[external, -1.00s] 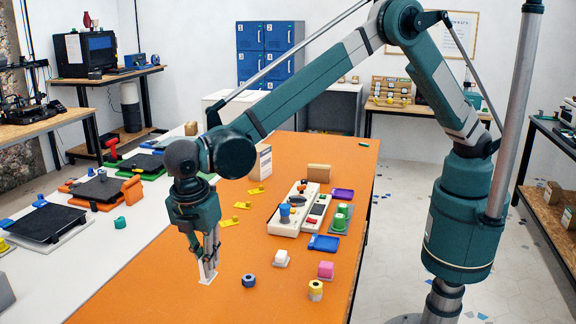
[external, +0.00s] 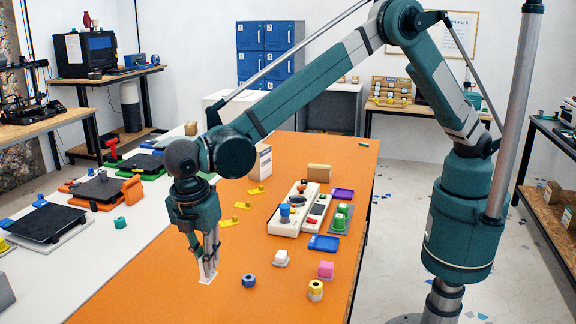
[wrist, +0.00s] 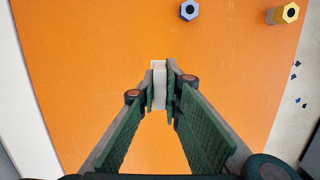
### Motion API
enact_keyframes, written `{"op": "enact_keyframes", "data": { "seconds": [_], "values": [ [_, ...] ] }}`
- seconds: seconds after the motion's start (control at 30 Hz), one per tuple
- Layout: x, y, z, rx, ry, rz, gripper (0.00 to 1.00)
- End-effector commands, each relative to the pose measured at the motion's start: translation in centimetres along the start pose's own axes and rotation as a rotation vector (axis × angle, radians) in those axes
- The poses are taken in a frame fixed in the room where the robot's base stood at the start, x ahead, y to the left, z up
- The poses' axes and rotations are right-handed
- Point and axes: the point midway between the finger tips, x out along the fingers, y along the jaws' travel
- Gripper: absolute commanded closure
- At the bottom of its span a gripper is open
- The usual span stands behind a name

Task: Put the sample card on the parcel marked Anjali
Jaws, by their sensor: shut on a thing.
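My gripper (external: 209,264) points down near the front left of the orange table. It is shut on a small white piece with a flat base (external: 207,279), which looks like the sample card. The wrist view shows the white piece (wrist: 159,84) between the fingertips, partly hidden by them. It is at or very near the tabletop; I cannot tell if it touches. A brown box (external: 319,173) and a box with a white face (external: 263,162) stand at the far side of the table. No name is readable, so I cannot tell which parcel is Anjali's.
A dark blue hexagonal piece (external: 249,281), a yellow one (external: 315,291), a pink block (external: 326,270) and a white block (external: 281,258) stand right of my gripper. A white device (external: 290,214) and yellow tagged pieces (external: 231,221) lie farther back. Orange surface around the gripper is free.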

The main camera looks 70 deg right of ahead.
Motion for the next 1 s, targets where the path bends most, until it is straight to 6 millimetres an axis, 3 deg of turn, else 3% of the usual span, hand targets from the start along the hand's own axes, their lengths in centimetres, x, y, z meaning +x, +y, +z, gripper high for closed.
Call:
{"op": "enact_keyframes", "data": {
  "seconds": [0.17,0.37,0.57,1.0],
  "values": [
    [0.0,0.7,1.2,0.010,0.000,-0.001,0.98],
    [0.1,2.6,4.6,0.037,0.000,-0.006,0.98],
    [0.4,5.2,10.2,0.080,0.001,-0.012,0.98],
    [1.3,9.8,24.3,0.185,0.002,-0.027,0.98]
  ]
}}
